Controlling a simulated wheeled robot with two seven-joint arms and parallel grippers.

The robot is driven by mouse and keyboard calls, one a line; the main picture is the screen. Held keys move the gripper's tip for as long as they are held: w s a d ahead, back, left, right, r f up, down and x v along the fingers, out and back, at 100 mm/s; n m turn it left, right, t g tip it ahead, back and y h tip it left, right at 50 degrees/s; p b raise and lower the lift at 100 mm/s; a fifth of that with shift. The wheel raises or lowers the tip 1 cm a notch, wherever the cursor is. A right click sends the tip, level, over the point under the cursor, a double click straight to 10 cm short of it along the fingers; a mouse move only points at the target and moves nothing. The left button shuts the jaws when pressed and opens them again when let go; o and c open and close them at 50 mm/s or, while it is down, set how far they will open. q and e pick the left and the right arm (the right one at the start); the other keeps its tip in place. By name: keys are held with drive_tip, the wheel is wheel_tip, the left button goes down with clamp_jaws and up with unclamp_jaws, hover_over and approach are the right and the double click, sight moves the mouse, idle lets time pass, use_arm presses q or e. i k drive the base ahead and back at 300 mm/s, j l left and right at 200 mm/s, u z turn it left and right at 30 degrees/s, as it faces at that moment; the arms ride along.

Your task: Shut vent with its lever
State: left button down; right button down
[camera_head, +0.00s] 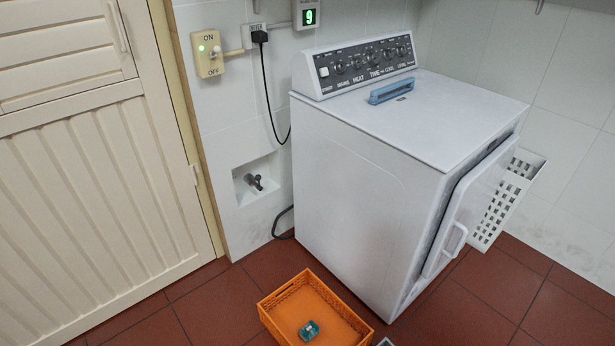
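A cream panel with wide horizontal slats (55,60) is set in the upper part of the door at the far left; it looks like the vent. A slim upright cream bar (117,27) at the panel's right side looks like its lever. The top of the panel is cut off by the picture edge. I cannot tell from here how far the slats are open. Neither of my grippers is in view.
A white dryer (370,170) with its front door (470,215) ajar stands right of centre. A blue handle-like piece (391,92) lies on its top. An orange crate (275,298) holding a small teal object (309,330) sits on red floor tiles. An ON/OFF switch (208,53) is on the wall.

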sight(259, 177)
drive_tip(key=i+j+z, duration=0.15)
drive_tip(key=z, duration=0.25)
drive_tip(key=i+j+z, duration=0.15)
drive_tip(key=j+z, duration=0.2)
drive_tip(key=i+j+z, duration=0.1)
drive_tip(key=j+z, duration=0.55)
drive_tip(key=z, duration=0.15)
drive_tip(key=j+z, duration=0.2)
drive_tip(key=j, duration=2)
drive_tip(key=i, duration=0.1)
